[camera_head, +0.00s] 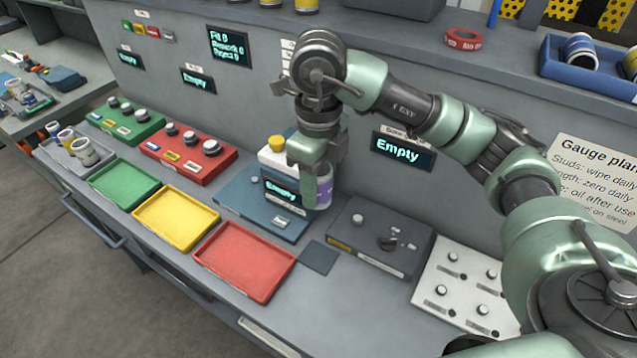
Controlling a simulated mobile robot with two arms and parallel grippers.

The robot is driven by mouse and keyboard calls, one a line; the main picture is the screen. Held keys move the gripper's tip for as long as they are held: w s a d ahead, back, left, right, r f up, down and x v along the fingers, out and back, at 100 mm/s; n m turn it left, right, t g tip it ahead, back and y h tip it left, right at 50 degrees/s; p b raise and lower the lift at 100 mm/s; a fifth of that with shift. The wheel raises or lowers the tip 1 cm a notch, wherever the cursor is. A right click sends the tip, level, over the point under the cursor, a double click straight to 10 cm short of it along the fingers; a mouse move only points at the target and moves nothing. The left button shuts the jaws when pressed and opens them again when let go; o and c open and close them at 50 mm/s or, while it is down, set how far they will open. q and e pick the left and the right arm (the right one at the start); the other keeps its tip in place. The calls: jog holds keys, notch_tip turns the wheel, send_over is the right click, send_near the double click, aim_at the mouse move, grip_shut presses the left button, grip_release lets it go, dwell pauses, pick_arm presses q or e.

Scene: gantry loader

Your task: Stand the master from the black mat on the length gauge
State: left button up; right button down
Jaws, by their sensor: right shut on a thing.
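My right gripper (316,165) points down at the length gauge and is shut on a pale cylinder with a purple band, which looks like the master (324,190). The gripper fingers hide its upper part. The length gauge (240,197) is a blue-grey base with a white, yellow-topped unit and a display reading "Empty". The master is at the gauge's right side, beside the display, and looks upright. I cannot tell whether its foot touches the base. The black mat (319,258) is a small dark square in front, and it is bare. My left gripper is out of view.
Green, yellow (176,219) and red (245,261) trays line the bench front. Red (188,150) and green stud blocks stand behind, left. A dark box with a knob (380,240) and a white plate with several studs (462,290) stand right of the gauge.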

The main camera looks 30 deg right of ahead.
jog(key=shift+r+p, duration=1.65)
jog(key=shift+r, duration=0.6)
